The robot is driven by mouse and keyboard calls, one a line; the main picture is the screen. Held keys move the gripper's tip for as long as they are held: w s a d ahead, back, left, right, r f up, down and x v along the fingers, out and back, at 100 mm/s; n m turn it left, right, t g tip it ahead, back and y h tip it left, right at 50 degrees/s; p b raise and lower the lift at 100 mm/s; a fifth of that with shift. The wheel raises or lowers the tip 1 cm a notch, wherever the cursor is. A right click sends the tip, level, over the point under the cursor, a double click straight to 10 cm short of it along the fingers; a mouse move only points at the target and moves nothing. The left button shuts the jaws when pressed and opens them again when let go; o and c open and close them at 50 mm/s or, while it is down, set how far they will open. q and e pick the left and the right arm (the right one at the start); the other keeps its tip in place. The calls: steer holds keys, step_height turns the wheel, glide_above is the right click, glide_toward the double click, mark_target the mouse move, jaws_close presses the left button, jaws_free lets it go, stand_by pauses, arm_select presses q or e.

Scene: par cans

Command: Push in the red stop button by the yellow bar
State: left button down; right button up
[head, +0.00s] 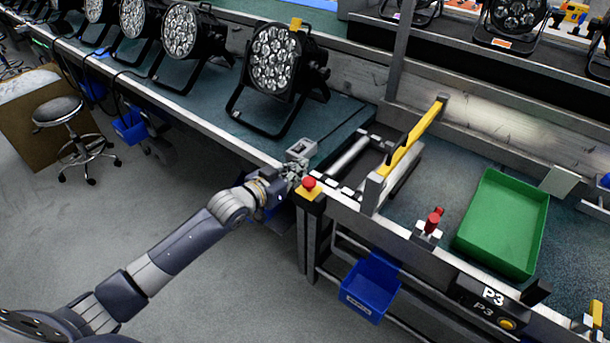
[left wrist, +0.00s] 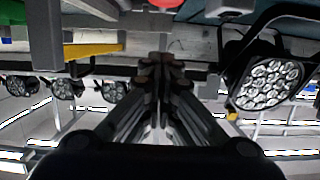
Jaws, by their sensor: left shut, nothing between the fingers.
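The red stop button (head: 309,183) sits on a yellow base at the bench's front edge, left of the yellow bar (head: 412,138). The button looks upright on its base. My left gripper (head: 299,171) is shut and empty, just left of and behind the button in the head view. I cannot tell whether it touches the button. In the left wrist view the closed fingertips (left wrist: 163,60) point away from the camera, with the yellow bar (left wrist: 95,50) to their left. A red patch shows at that view's top edge, too cut off to identify surely. My right gripper is not in view.
A grey box (head: 300,149) stands behind my gripper. A par can (head: 276,62) stands on the bench behind that. Right of the bar are a small red-topped fitting (head: 433,221) and a green tray (head: 503,222). A blue bin (head: 370,287) hangs below the edge.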

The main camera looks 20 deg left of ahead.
mark_target(309, 185)
arm_select(q)
steer(key=x, duration=0.3)
steer(key=shift+w+r, duration=0.1)
step_height(309, 185, down, 3)
steer(key=shift+r, duration=0.1)
steer(key=shift+f, duration=0.7)
steer(key=shift+f, duration=0.1)
